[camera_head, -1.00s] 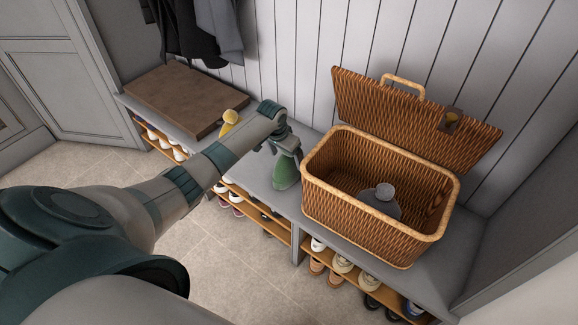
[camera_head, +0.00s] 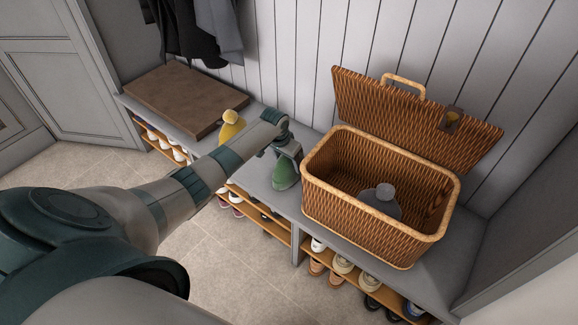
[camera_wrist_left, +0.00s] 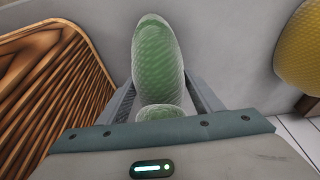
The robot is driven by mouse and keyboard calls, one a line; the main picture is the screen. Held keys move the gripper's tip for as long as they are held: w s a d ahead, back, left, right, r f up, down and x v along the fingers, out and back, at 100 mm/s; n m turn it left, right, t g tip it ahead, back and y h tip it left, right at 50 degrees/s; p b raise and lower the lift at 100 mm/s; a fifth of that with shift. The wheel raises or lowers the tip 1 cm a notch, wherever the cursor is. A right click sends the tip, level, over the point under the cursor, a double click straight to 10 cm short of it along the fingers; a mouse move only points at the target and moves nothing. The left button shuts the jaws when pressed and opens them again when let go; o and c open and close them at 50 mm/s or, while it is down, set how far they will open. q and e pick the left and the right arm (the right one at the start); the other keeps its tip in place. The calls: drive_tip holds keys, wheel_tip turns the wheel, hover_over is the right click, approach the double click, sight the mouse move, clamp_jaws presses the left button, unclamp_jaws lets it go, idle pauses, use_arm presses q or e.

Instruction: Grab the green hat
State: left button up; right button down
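The green hat (camera_head: 285,174) stands on the grey bench, left of the wicker basket. My left gripper (camera_head: 287,153) is above it, pointing down at its top. In the left wrist view the green hat (camera_wrist_left: 158,62) has a lighter mesh-like surface and a round bobble at its near end. The left gripper's fingers (camera_wrist_left: 158,92) stand on either side of the hat, apart from each other. They look open around it; whether they touch its sides is hard to tell. My right gripper is not in view.
The open wicker basket (camera_head: 318,191) holds a grey hat (camera_head: 381,201). A yellow hat (camera_head: 231,126) stands left of the green one, beside a brown cushion (camera_head: 172,94). Shoes fill shelves below the bench. Dark coats (camera_head: 190,30) hang behind.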

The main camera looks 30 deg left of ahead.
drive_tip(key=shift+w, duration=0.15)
use_arm(q)
drive_tip(key=shift+r, duration=0.15)
